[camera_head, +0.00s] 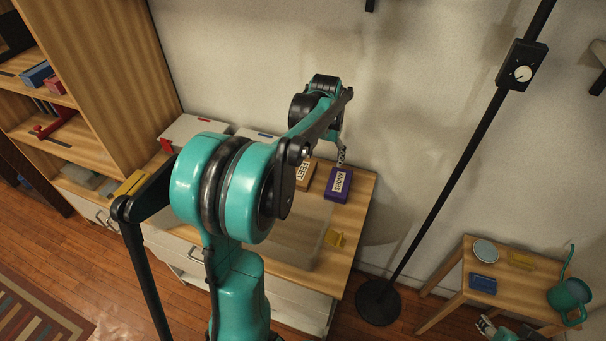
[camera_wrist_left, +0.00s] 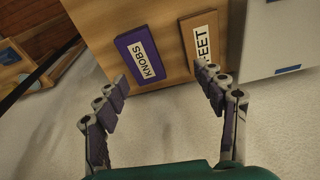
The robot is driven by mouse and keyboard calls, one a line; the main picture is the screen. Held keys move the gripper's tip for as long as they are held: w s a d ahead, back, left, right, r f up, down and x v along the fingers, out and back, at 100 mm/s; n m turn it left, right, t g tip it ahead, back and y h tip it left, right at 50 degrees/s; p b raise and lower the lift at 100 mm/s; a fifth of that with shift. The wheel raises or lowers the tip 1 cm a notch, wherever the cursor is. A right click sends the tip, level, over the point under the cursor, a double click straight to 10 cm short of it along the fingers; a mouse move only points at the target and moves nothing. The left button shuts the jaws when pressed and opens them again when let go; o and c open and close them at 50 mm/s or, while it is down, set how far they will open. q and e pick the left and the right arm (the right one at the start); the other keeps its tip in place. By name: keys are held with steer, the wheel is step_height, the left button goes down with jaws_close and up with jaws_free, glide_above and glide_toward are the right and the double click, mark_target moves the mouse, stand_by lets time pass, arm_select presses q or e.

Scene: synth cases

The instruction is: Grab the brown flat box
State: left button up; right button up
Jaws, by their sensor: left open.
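The brown flat box (camera_head: 304,178), labelled FEET, lies on the wooden cabinet top against the wall, partly behind my left arm. In the left wrist view the brown box (camera_wrist_left: 188,38) is ahead of the right-hand finger, which covers the lower part of its label. The purple KNOBS box (camera_head: 337,188) lies beside it, and in the wrist view (camera_wrist_left: 130,53) it is ahead of the left-hand finger. My left gripper (camera_head: 341,157) is open and empty, with its fingers (camera_wrist_left: 162,80) spread apart. My right gripper (camera_head: 487,325) shows small at the bottom right; its jaws are unclear.
White boxes (camera_head: 187,132) stand left along the wall. A black pole (camera_head: 440,180) stands to the right, near a small table (camera_head: 455,275) with several items.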

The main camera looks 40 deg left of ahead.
arm_select(q)
steer(key=n+g, duration=0.1)
steer(key=g, duration=0.1)
glide_above(302, 171)
steer(key=shift+h, duration=0.4)
steer(key=f, duration=0.5)
steer(key=w+f, duration=0.1)
steer(key=f, duration=0.1)
steer(key=shift+d+f, duration=0.15)
steer(key=shift+f, duration=0.25)
steer(key=f, duration=0.1)
steer(key=f+b, duration=0.1)
steer(key=f, duration=0.1)
steer(key=shift+s+a+f, duration=0.15)
steer(key=shift+a+f, duration=0.05)
steer(key=shift+f, duration=0.05)
steer(key=f+b, duration=0.1)
steer(key=f, duration=0.1)
steer(key=f+b, duration=0.1)
steer(key=f, duration=0.2)
steer(key=shift+s, duration=0.2)
steer(key=shift+r, duration=0.15)
steer(key=c, duration=0.9)
